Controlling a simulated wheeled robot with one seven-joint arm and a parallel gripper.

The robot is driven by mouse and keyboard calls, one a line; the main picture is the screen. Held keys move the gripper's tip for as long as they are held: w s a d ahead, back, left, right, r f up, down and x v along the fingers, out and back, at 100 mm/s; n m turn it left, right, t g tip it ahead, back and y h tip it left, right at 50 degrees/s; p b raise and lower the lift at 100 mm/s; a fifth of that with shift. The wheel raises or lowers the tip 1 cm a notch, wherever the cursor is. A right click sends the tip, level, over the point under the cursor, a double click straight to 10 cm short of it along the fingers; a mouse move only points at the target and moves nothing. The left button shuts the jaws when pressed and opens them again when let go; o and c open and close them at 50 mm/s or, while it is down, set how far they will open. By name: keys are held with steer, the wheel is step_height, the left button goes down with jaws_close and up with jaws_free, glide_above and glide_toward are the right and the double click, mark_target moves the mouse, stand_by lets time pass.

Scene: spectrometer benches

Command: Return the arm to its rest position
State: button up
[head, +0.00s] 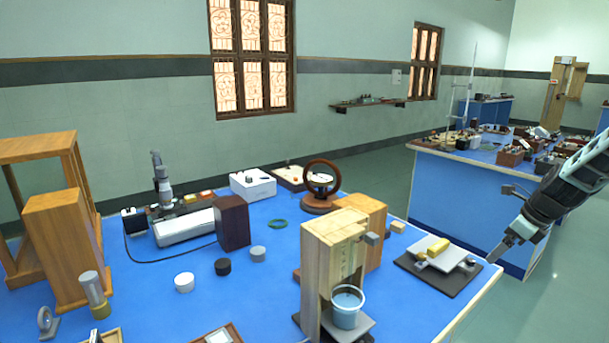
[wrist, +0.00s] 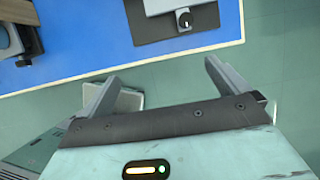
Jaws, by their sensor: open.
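My arm (head: 575,185) comes in from the right edge of the head view. My gripper (head: 497,254) points down and to the left, close to the right edge of the blue bench (head: 270,285). In the wrist view my gripper (wrist: 160,85) shows its two fingers spread apart with nothing between them. The fingers are over the green floor (wrist: 170,82), just outside the bench edge. The gripper is open and empty.
A dark board (head: 437,268) with a grey plate and a yellow block lies on the bench just left of my gripper. A wooden stand with a blue cup (head: 347,306) is further left. A second blue bench (head: 465,195) stands behind. Open floor (head: 560,290) lies to the right.

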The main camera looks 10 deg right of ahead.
steer(key=s+a+r+n+g+h, duration=0.1)
steer(key=s+a+r+n, duration=0.1)
steer(key=a+n, duration=0.8)
steer(key=s+a+r+n+g, duration=0.1)
steer(key=s+a+r+n, duration=0.1)
steer(key=a+n, duration=0.8)
steer(key=s+a+r+n, duration=0.1)
steer(key=s+a+n, duration=0.5)
steer(key=a, duration=0.4)
steer(key=s+a+r+n+g, duration=0.1)
steer(key=s+a+n, duration=0.6)
steer(key=s+a, duration=0.2)
steer(key=s+a+r+n+g, duration=0.1)
steer(key=s+a+r+n, duration=0.1)
steer(key=s+a+n, duration=0.4)
steer(key=s+a, duration=0.1)
steer(key=a, duration=0.4)
steer(key=shift+s+a, duration=0.15)
steer(key=shift+a, duration=0.2)
steer(key=shift+d, duration=0.1)
